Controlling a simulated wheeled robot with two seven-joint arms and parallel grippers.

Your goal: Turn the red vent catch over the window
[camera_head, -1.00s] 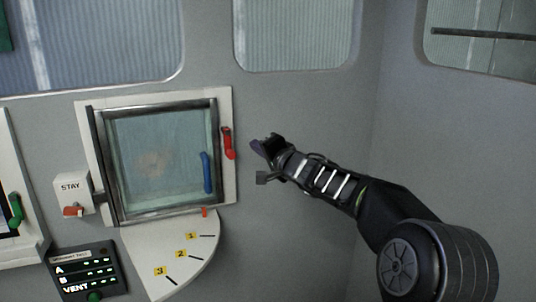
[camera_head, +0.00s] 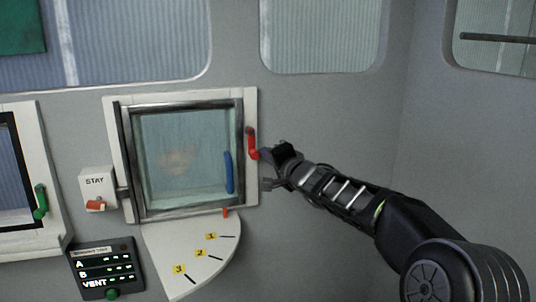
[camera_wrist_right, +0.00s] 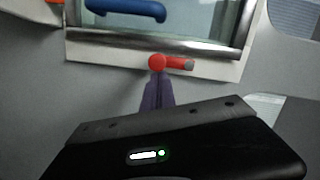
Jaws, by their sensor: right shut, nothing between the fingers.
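The red vent catch (camera_head: 251,141) sits on the right side of the white frame around a small window (camera_head: 185,155). It stands roughly upright along that frame. It also shows in the right wrist view as a red knob with a short lever (camera_wrist_right: 178,63). My right gripper (camera_head: 268,153) is just right of the catch's lower end. In the right wrist view its purple fingertips (camera_wrist_right: 158,84) are together and empty, right at the round red knob. I cannot tell whether they touch it. My left gripper is not in view.
A blue handle (camera_head: 229,172) is on the window pane. A STAY box (camera_head: 96,186) with a red lever is left of the window. A numbered quarter-round plate (camera_head: 190,250) lies below, beside a VENT panel (camera_head: 105,268). A green handle (camera_head: 41,202) is farther left. Wall right of the frame is bare.

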